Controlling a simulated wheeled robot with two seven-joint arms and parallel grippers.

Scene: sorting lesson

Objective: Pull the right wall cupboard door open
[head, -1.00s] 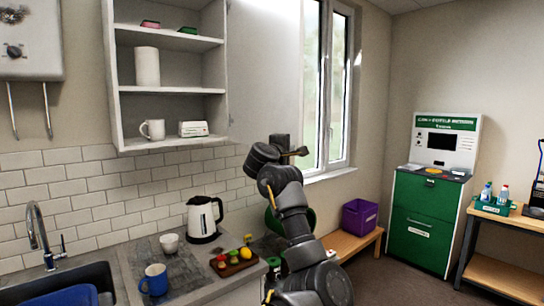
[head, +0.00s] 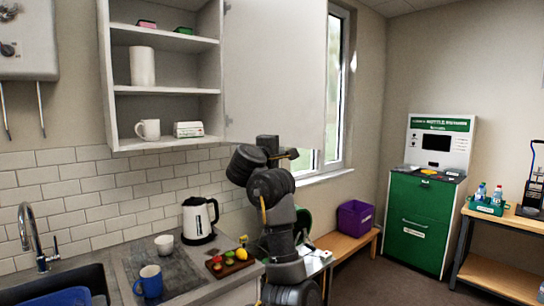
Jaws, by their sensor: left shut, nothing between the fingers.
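The right wall cupboard door (head: 275,70) is a plain pale panel. It stands wide open, swung out to the right of the cupboard (head: 103,75), and covers part of the window. The shelves behind it are in plain view. My left gripper (head: 291,154) is at the door's lower edge in the picture, shut and empty. It overlaps the door's bottom edge; I cannot tell whether they touch. No door handle shows. My right gripper is not in view.
A kettle (head: 199,220), a white bowl (head: 164,245), a blue mug (head: 150,281) and a tray with small coloured items (head: 230,266) stand on the counter below. A purple crate (head: 356,218) sits on a bench. Floor is free before the green cabinet (head: 417,222).

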